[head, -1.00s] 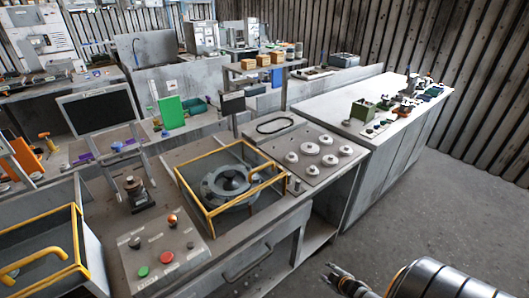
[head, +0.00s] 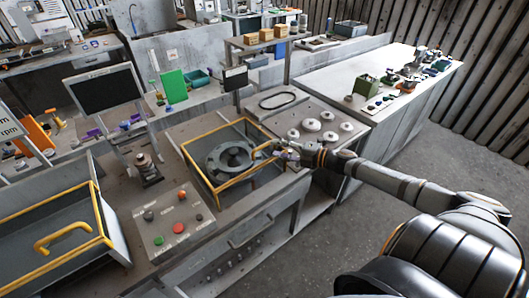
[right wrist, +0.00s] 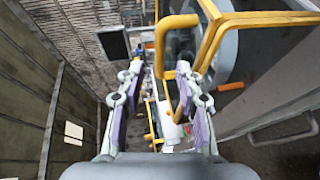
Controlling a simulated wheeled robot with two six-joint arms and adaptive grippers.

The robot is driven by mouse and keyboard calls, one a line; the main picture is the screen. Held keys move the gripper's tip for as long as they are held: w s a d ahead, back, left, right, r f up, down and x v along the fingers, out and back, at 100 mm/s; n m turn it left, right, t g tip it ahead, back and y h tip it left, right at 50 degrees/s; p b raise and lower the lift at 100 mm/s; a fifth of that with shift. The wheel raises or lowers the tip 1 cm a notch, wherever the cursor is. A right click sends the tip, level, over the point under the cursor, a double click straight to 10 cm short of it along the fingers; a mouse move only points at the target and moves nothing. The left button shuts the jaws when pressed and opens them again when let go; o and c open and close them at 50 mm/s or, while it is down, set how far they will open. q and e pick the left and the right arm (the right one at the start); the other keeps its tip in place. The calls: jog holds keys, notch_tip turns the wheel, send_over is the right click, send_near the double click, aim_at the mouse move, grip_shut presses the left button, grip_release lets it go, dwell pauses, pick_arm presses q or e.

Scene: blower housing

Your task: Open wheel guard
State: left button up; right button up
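The wheel guard (head: 203,182) is a clear box with a yellow frame, sitting closed over the grey round blower wheel (head: 231,157) in the bench top. A yellow handle sticks out at its right side. My right gripper (head: 280,150) is at that handle, reaching in from the right. In the right wrist view its fingers (right wrist: 160,80) are apart, with the yellow handle (right wrist: 182,92) between them, closer to the right finger. I cannot tell whether the finger touches it. My left gripper is not in view.
A control panel (head: 165,224) with red and green buttons lies left of the guard. A second yellow-framed cover (head: 45,205) with a handle is at far left. A plate with several round knobs (head: 312,125) lies just behind my right gripper. The floor (head: 430,165) at right is clear.

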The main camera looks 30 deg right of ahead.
aim_at(264, 145)
jog(key=b+x, duration=0.1)
jog(key=x, duration=0.3)
jog(key=shift+w+d+b, duration=0.1)
jog(key=shift+w+b, duration=0.05)
jog(key=shift+b, duration=0.15)
jog(key=shift+w, duration=0.3)
jog(key=shift+w+a+f+p, duration=0.25)
jog(key=shift+w+a+p, duration=0.05)
jog(key=shift+w+a, duration=0.35)
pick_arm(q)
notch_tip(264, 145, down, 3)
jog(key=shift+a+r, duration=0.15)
pick_arm(e)
jog(key=shift+d, duration=0.1)
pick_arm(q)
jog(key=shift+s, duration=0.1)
pick_arm(e)
grip_shut()
